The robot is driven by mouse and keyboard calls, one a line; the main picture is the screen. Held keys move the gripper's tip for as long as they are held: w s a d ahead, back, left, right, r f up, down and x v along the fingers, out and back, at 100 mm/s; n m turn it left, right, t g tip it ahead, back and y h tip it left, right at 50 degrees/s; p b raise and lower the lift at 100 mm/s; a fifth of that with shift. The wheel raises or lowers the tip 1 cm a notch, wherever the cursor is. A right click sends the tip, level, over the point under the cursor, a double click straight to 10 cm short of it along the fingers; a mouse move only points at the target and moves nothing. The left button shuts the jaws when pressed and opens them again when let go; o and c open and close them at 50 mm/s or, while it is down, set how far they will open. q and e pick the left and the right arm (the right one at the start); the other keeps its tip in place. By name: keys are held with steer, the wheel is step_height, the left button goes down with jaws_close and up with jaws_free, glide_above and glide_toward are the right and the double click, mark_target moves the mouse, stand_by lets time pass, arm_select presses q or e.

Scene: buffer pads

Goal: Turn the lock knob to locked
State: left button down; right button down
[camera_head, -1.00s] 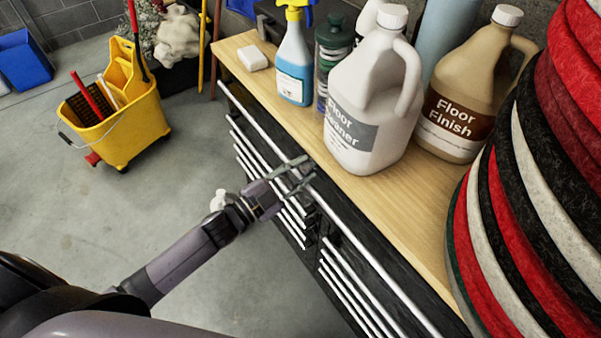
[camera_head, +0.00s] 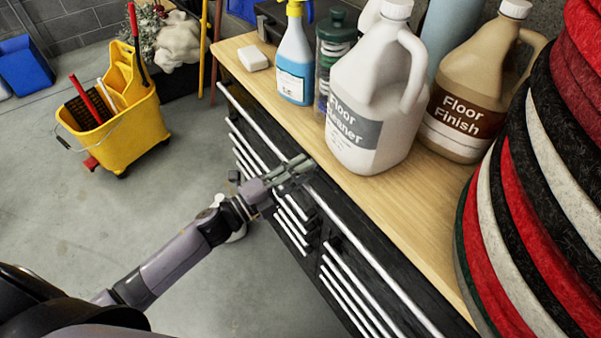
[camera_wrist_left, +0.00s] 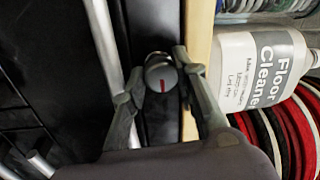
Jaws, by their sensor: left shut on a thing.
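The lock knob (camera_wrist_left: 161,74) is a small round dark-grey knob with a red line on its face, on a black front panel. In the left wrist view the red line runs nearly up and down the picture. My left gripper (camera_wrist_left: 160,76) has one finger on each side of the knob and is shut on it. In the head view my left gripper (camera_head: 302,170) is at the cabinet's black front (camera_head: 350,235), just below the wooden top, and its fingers hide the knob. My right gripper is in neither view.
A long silver bar (camera_head: 384,286) runs along the cabinet front beside my gripper. Floor cleaner (camera_head: 366,105) and floor finish (camera_head: 458,112) jugs stand on the wooden top (camera_head: 400,200). Stacked round pads (camera_head: 545,200) are at the right. A yellow mop bucket (camera_head: 125,125) stands on the floor.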

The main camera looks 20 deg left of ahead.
arm_select(q)
steer(key=shift+r, duration=0.1)
stand_by(0.4)
steer(key=c, duration=1.6)
jaws_free()
steer(key=o, duration=0.3)
steer(key=v, duration=0.8)
